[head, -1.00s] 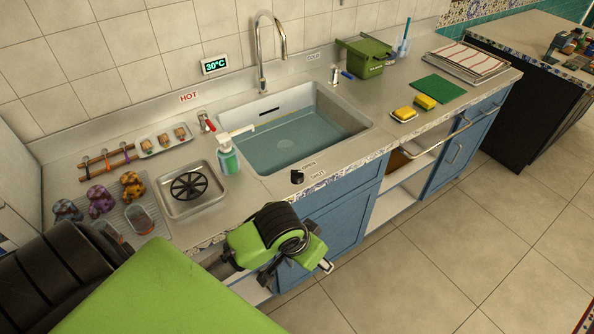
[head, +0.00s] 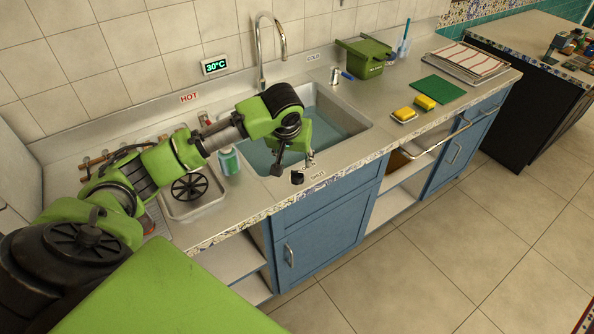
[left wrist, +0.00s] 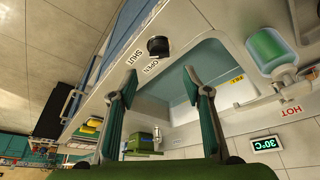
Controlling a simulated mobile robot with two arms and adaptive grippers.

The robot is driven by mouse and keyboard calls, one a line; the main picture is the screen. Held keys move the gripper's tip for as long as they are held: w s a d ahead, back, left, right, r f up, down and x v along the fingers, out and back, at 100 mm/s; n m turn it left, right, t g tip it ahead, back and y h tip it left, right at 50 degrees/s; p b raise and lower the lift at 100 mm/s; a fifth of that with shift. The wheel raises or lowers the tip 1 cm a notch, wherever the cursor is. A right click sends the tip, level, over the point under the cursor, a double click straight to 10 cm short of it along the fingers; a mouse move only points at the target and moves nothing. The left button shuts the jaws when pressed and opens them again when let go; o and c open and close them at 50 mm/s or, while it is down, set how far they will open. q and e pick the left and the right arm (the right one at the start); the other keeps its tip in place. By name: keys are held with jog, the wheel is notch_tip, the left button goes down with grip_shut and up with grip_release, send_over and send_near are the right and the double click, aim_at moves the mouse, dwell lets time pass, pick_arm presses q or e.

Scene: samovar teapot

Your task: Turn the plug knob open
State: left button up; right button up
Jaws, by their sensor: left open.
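The black plug knob (head: 297,178) sits on the counter at the front rim of the sink, beside the SHUT label (head: 318,175). It also shows in the left wrist view (left wrist: 158,46), with the OPEN label (left wrist: 150,67) and the SHUT label (left wrist: 134,57) printed beside it. My left gripper (head: 292,167) points down just above and behind the knob. In the left wrist view my left gripper (left wrist: 160,73) is open and empty, its fingertips spread below the knob in the picture and apart from it. Which way the knob points is too small to tell. My right gripper is out of view.
The sink (head: 350,118) holds water behind the knob. A green soap bottle (head: 230,161) stands left of it, near the red-handled hot tap (head: 204,118). Yellow sponges (head: 425,102) and a green bin (head: 364,58) are to the right. The counter around the knob is clear.

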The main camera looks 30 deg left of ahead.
aim_at(297, 173)
pick_arm(q)
jog(key=p+x, duration=0.1)
jog(key=x, duration=0.9)
jog(key=shift+w+f, duration=0.1)
jog(key=c, duration=1.1)
